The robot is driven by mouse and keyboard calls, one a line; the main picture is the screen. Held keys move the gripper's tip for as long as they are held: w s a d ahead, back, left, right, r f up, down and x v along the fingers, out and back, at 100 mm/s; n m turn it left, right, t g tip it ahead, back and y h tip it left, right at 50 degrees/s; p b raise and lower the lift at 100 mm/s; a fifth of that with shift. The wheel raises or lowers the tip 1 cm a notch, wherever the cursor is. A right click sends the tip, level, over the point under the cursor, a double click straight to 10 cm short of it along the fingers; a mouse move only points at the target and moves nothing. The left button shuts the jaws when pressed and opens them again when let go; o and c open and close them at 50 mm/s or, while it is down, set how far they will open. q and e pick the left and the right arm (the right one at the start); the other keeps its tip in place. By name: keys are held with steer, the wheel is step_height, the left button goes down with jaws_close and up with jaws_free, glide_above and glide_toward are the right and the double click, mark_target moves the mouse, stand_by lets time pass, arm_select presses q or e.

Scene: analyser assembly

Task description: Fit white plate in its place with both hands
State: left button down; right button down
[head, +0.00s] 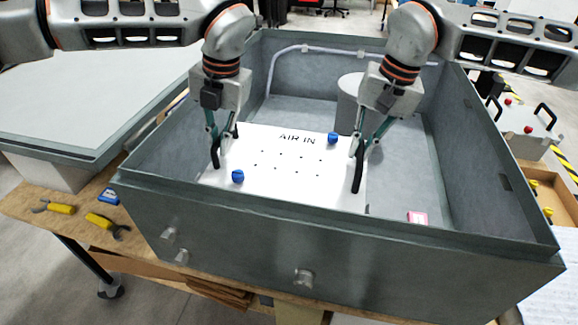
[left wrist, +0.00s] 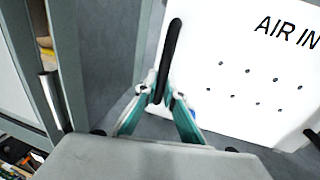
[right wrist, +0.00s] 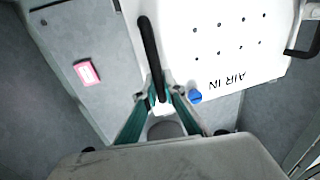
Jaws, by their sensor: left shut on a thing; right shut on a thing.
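The white plate (head: 273,168) is inside the grey open box, at its left and middle part. It carries the print "AIR IN", several small dark holes and two blue knobs (head: 333,138), (head: 238,176). A black handle stands at each side of it. My left gripper (head: 216,150) is shut on the left handle (left wrist: 172,55). My right gripper (head: 358,150) is shut on the right handle (right wrist: 150,50). The plate also shows in the left wrist view (left wrist: 235,100) and the right wrist view (right wrist: 225,55). Whether its underside touches the box floor is hidden.
The grey box (head: 330,245) has high walls around the plate. A grey cylinder (head: 350,100) stands behind the plate, and a pink-and-white block (head: 417,218) lies at the right. The box floor at the right is mostly bare. Yellow-handled tools (head: 107,224) lie outside at the left.

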arm_select(q)
steer(key=shift+f, duration=0.6)
arm_select(e)
steer(key=shift+d+f, duration=0.1)
steer(key=shift+f, duration=0.5)
arm_select(q)
steer(key=c, duration=2.1)
jaws_free()
steer(key=shift+f, duration=0.1)
steer(key=shift+c, duration=0.2)
arm_select(e)
steer(key=c, duration=2.1)
jaws_free()
steer(key=shift+f, duration=0.1)
steer(key=shift+c, duration=0.2)
arm_select(q)
step_height(320, 180, up, 12)
steer(key=d, duration=0.2)
steer(key=shift+s+d, duration=0.15)
steer(key=shift+s, duration=0.1)
arm_select(e)
step_height(320, 180, up, 12)
steer(key=d, duration=0.2)
steer(key=shift+s, duration=0.25)
arm_select(q)
steer(key=shift+f, duration=0.1)
arm_select(e)
steer(key=shift+d, duration=0.1)
